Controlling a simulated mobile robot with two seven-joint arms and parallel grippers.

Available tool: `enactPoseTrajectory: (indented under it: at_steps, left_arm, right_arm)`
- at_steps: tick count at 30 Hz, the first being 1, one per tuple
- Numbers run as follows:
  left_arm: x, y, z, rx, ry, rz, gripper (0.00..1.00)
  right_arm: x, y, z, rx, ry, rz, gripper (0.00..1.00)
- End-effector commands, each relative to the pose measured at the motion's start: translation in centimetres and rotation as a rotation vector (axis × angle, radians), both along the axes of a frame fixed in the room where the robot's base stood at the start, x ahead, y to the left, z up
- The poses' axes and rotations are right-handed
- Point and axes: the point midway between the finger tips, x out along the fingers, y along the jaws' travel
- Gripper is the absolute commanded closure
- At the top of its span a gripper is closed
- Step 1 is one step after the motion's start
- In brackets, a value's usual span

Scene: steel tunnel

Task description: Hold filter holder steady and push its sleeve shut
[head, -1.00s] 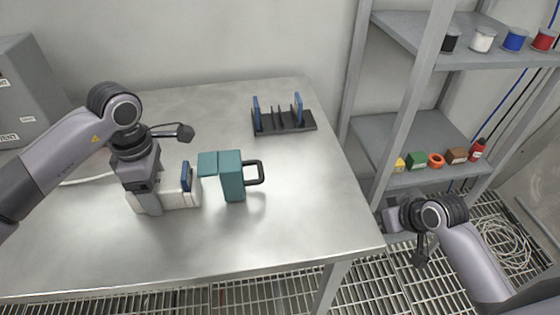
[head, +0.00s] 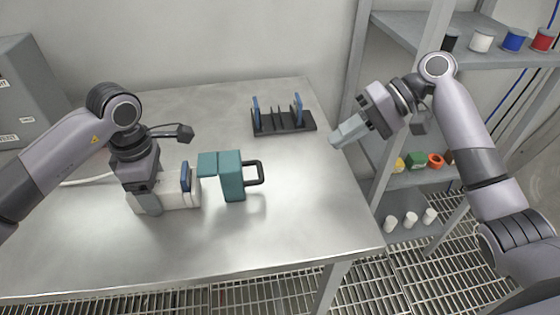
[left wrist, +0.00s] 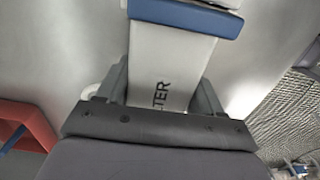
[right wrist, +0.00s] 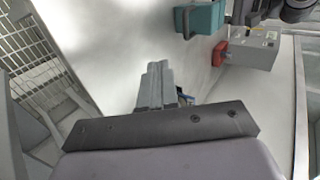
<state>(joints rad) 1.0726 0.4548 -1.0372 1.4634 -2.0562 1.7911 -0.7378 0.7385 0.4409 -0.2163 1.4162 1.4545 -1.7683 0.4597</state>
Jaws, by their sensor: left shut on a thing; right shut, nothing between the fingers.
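The white filter holder (head: 172,198) lies on the steel table under my left gripper (head: 152,205). It carries dark lettering in the left wrist view (left wrist: 160,78). A blue plate (head: 186,176) stands at its right end, with a narrow white part (head: 196,192) beyond it. I cannot tell which part is the sleeve. My left gripper is shut on the holder's body. A teal block (head: 232,177) with a black handle stands just right of the holder. My right gripper (head: 338,140) is shut and empty, raised near the table's right edge, well apart from the holder.
A black rack (head: 285,123) with upright blue plates stands at the table's back. Grey shelves (head: 425,145) with spools and small parts stand right of the table. A red object (right wrist: 220,53) shows in the right wrist view. The table's front right is clear.

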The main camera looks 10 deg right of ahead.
Motion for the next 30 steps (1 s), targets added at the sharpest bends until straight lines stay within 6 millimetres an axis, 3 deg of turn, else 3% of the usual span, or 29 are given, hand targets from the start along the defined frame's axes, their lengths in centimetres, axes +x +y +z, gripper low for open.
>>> enactPoseTrajectory:
  at_steps: [5, 19, 24, 30]
  left_arm:
    - [0.0, 0.0, 0.0, 0.0, -0.001, 0.0, 0.7]
    - [0.0, 0.0, 0.0, 0.0, -0.001, 0.0, 0.7]
    - [0.0, 0.0, 0.0, 0.0, -0.001, 0.0, 0.7]
    - [0.0, 0.0, 0.0, 0.0, -0.001, 0.0, 0.7]
  right_arm:
    - [-0.3, 1.1, 0.0, 0.015, 0.025, 0.017, 1.0]
    - [-0.5, 8.4, -5.6, 0.016, 0.022, 0.018, 1.0]
    - [-0.5, 10.9, -5.1, 0.015, 0.018, 0.017, 1.0]
    - [-0.5, 12.2, -4.9, 0.015, 0.019, 0.015, 1.0]
